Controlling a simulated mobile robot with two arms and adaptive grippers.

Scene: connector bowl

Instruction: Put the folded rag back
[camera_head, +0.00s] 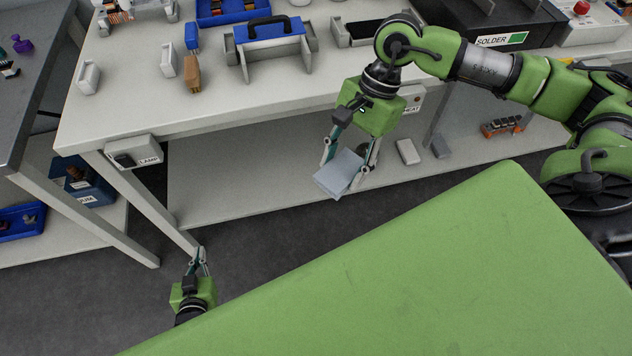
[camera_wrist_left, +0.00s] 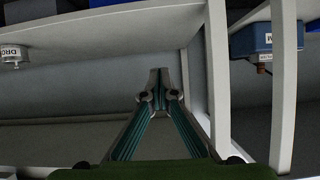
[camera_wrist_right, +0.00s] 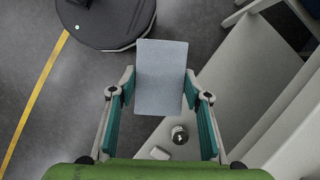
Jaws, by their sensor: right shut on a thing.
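The folded rag (camera_head: 338,174) is a pale blue-grey folded cloth. My right gripper (camera_head: 346,160) is shut on it and holds it in front of the workbench, near the front edge of the lower shelf. In the right wrist view the rag (camera_wrist_right: 161,78) lies between the two fingertips and looks flat and rectangular. My left gripper (camera_head: 199,254) is low at the bottom left, by the bench leg. In the left wrist view its fingertips (camera_wrist_left: 159,75) are close together with nothing visible between them.
The workbench top (camera_head: 130,95) carries a blue-topped rack (camera_head: 270,32), small holders and a solder case (camera_head: 500,25). The lower shelf (camera_head: 230,190) is mostly bare, with small blocks (camera_head: 408,152) at right. A blue bin (camera_head: 85,185) stands under the left bench. My green body cover fills the foreground.

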